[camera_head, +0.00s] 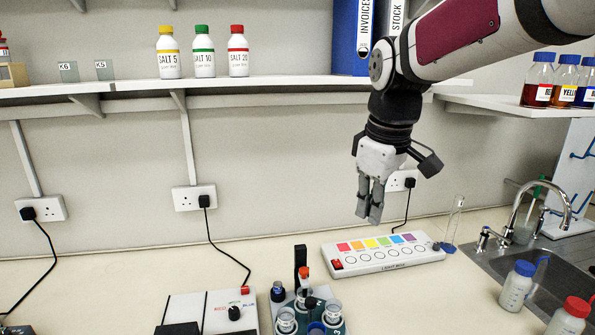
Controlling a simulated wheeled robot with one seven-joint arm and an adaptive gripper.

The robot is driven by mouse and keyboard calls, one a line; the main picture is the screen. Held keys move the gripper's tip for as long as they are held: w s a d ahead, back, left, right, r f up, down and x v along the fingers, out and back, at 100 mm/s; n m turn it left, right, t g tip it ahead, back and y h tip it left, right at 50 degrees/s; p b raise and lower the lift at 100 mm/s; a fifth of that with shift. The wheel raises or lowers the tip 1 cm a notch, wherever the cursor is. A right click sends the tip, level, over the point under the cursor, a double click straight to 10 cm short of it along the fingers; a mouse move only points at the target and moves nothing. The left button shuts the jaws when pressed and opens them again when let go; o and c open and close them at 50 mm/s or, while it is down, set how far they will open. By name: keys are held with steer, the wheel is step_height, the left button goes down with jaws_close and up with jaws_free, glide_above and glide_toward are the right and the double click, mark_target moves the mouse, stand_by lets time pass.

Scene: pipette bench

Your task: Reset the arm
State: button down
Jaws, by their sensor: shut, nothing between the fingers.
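My gripper (370,203) hangs with its fingers pointing down, in the right middle of the head view. Its fingers are shut with nothing between them. It is in the air in front of the wall and above the back of the bench, over the white light box (385,257) with its row of coloured squares. My arm reaches in from the upper right, in front of part of the shelf.
Salt bottles (168,52) and a blue binder (352,38) stand on the left shelf (270,84). Coloured bottles (537,80) stand on the right shelf. A glass cylinder (454,218), tap (540,190) and wash bottles (517,285) are at right. A tube rack (310,305) is in front.

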steer(key=s+d+f+m+t, duration=0.1)
steer(key=s+d+m, duration=0.2)
steer(key=s, duration=0.7)
steer(key=s+d+f+m+t, duration=0.1)
steer(key=s+d+m+t, duration=0.1)
steer(key=s+m, duration=0.4)
steer(key=s+d, duration=0.1)
steer(key=s, duration=0.4)
steer(key=shift+s+f+m, duration=0.2)
steer(key=shift+s+m, duration=0.05)
steer(key=shift+m, duration=0.05)
steer(key=shift+d, duration=0.1)
stand_by(1.8)
